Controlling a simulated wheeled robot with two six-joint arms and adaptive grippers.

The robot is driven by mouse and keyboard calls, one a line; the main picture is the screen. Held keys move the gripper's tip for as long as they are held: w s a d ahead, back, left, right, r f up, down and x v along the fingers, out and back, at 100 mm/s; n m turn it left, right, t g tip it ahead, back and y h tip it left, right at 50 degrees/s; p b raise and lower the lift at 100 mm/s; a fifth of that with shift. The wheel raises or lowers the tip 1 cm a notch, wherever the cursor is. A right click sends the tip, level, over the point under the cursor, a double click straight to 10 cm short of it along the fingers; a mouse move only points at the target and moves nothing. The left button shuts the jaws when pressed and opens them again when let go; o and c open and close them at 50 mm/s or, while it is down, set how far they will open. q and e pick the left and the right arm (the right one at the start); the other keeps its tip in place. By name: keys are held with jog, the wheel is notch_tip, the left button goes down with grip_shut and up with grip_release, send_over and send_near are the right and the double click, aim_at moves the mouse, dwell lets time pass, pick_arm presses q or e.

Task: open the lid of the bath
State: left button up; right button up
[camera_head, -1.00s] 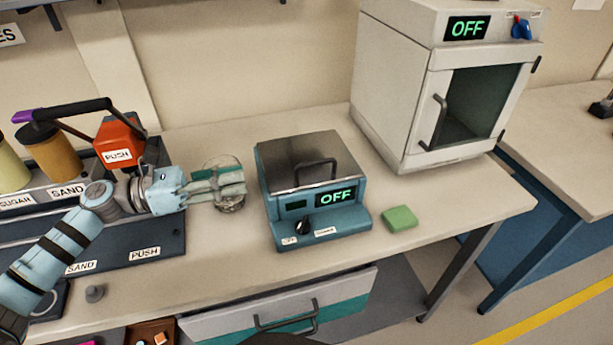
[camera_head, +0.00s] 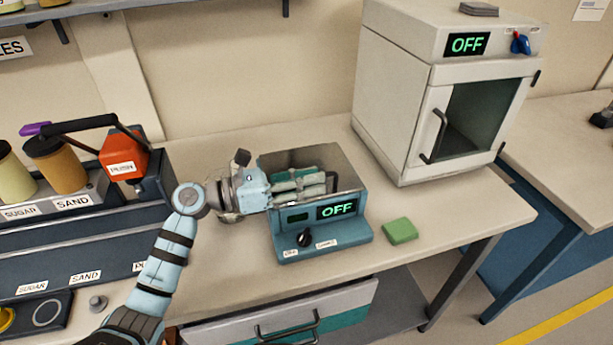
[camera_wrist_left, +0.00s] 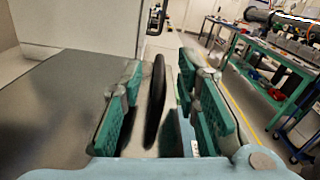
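The bath (camera_head: 350,236) is a blue box on the bench with a dark OFF display and a knob on its front. Its shiny metal lid (camera_head: 345,163) is shut. My left gripper (camera_head: 322,184) comes in from the left low over the lid, at the dark lid handle (camera_head: 334,181). In the left wrist view the handle (camera_wrist_left: 155,103) stands between the teal-padded fingers (camera_wrist_left: 160,108), with gaps on both sides, so the gripper is open around it. The fingers and wrist hide part of the lid and handle in the head view. My right gripper is not in view.
A white oven (camera_head: 402,110) with an OFF display stands behind right. A green block (camera_head: 400,230) lies right of the bath. A dispenser with a red PUSH part (camera_head: 123,155) and jars stands at left. The bench front (camera_head: 235,285) is clear.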

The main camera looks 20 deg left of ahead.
pick_arm(q)
jog(key=shift+c, duration=0.6)
grip_shut()
jog(key=shift+a, duration=0.1)
